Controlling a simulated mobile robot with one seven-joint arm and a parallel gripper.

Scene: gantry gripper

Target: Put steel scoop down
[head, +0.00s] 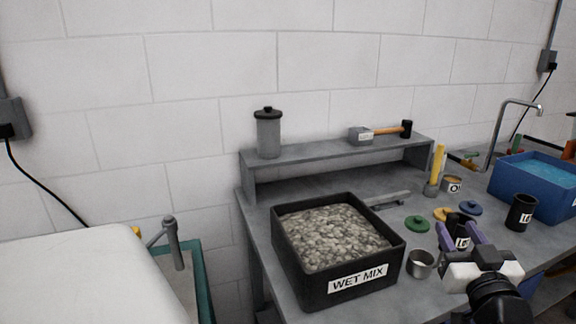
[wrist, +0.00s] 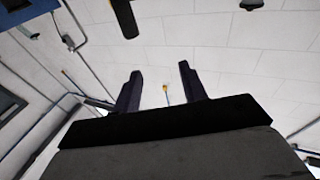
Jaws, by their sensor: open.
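A small round steel cup (head: 420,263), which looks like the bowl of the steel scoop, rests on the grey workbench (head: 330,305) just right of the black wet mix bin. I cannot make out its handle. My gripper (head: 459,234) is to the right of the cup, apart from it in the picture, with its two purple fingers spread. In the wrist view my gripper (wrist: 158,80) also shows open fingers with nothing held between them. A black labelled cup (head: 461,224) shows between the fingers in the head view; I cannot tell how far behind them it is.
The wet mix bin (head: 390,272) holds grey gravel. Green (head: 417,224) and blue (head: 470,207) lids, another black cup (head: 521,212) and a blue tub (head: 505,184) crowd the right. A grey flat tool (head: 388,200) lies behind the bin. A shelf (head: 300,156) stands at the back.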

